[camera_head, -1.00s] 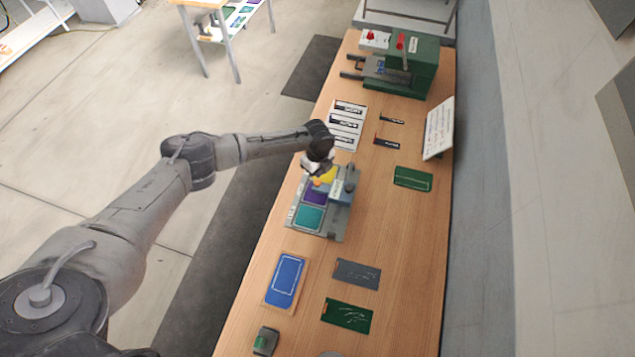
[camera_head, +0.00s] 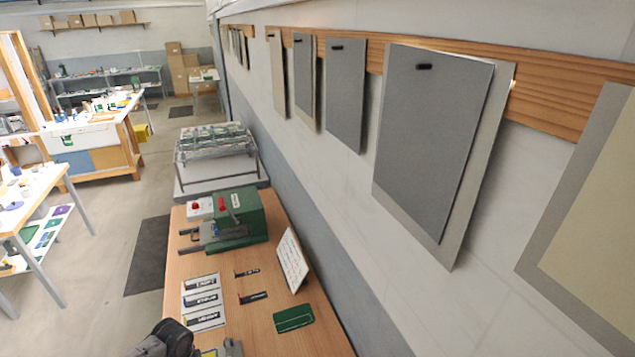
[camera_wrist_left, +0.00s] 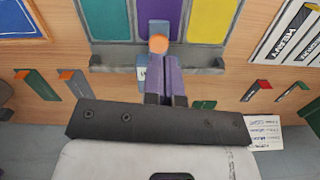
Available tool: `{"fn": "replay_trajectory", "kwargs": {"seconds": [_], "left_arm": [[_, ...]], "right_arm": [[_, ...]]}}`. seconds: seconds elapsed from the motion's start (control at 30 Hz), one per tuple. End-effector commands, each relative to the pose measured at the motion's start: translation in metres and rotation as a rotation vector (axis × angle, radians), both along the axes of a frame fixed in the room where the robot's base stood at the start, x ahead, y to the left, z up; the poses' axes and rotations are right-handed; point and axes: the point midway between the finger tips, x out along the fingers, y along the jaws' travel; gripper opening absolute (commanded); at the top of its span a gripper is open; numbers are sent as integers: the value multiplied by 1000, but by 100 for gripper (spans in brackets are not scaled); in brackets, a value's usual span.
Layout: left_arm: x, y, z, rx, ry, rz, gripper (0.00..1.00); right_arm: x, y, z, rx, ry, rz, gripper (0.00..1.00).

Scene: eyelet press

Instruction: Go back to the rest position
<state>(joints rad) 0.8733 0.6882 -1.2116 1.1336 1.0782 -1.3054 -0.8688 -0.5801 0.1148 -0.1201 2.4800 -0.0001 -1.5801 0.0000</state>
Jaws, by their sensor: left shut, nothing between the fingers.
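My left gripper (camera_wrist_left: 166,88) shows in the left wrist view with its fingers shut and nothing visible held. It is at the near edge of a grey tray (camera_wrist_left: 205,67) with teal, purple and yellow panels (camera_wrist_left: 208,18). An orange-tipped part (camera_wrist_left: 158,44) on a grey-blue block stands just beyond the fingertips; I cannot tell if they touch it. In the head view only a dark joint of my left arm shows at the bottom edge, and the fingers are out of frame. My right gripper is in neither view.
A green press (camera_head: 238,216) stands at the far end of the wooden bench (camera_head: 215,264). White label strips (camera_head: 203,298), a green card (camera_head: 294,317) and a propped white sign (camera_head: 291,260) lie nearer. A wall with hanging grey sheets (camera_head: 432,140) runs along the right.

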Motion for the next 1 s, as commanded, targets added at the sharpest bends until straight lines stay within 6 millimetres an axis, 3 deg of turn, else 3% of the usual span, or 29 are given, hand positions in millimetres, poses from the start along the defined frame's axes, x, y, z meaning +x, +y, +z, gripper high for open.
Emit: {"fn": "replay_trajectory", "kwargs": {"seconds": [0.17, 0.37, 0.53, 0.63, 0.73, 0.87, 1.0], "left_arm": [[5, -11, 19, 121, -88, 141, 0], [34, -61, 95, 133, -363, 254, 0], [45, -123, 178, 16, -628, 329, 0], [26, -162, 224, -116, -774, 396, 0], [-7, -185, 258, -255, -875, 480, 0], [-53, -185, 275, -375, -933, 592, 0], [-101, -170, 270, -448, -923, 732, 0]], "right_arm": [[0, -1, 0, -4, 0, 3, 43], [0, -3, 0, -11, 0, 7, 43], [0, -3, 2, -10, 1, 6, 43], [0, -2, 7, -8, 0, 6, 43], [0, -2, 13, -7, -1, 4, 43], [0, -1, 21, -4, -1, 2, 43], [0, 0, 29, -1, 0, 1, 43]]}}
